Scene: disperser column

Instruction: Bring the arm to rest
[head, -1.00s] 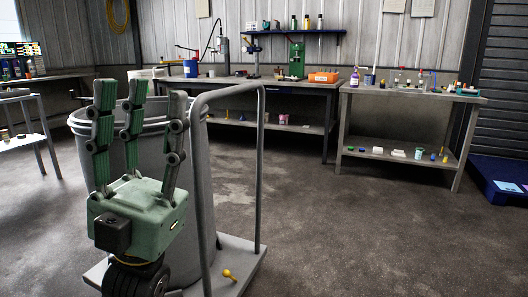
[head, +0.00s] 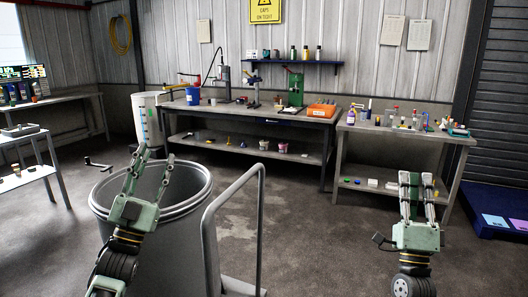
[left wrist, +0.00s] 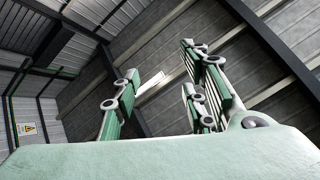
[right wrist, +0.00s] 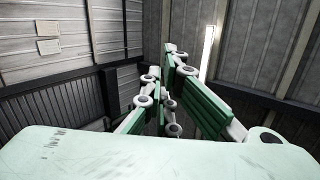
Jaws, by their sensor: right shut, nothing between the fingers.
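My left gripper (head: 155,153) is in front of the big grey bin at the left of the head view. Its green fingers point up and are spread apart, with nothing between them. The left wrist view also shows its fingers (left wrist: 155,95) apart and empty, against the roof. My right gripper (head: 416,178) is upright at the right of the head view, in front of the right workbench. Its fingers are together and hold nothing. In the right wrist view the fingers (right wrist: 165,75) stand close together.
The grey bin (head: 200,235) stands beside a grey rail (head: 207,240) of a cart. The middle workbench (head: 270,113) and the right workbench (head: 350,130) line the back wall, with small items on them. A blue platform (head: 480,212) lies at the right. The floor (head: 325,235) between is clear.

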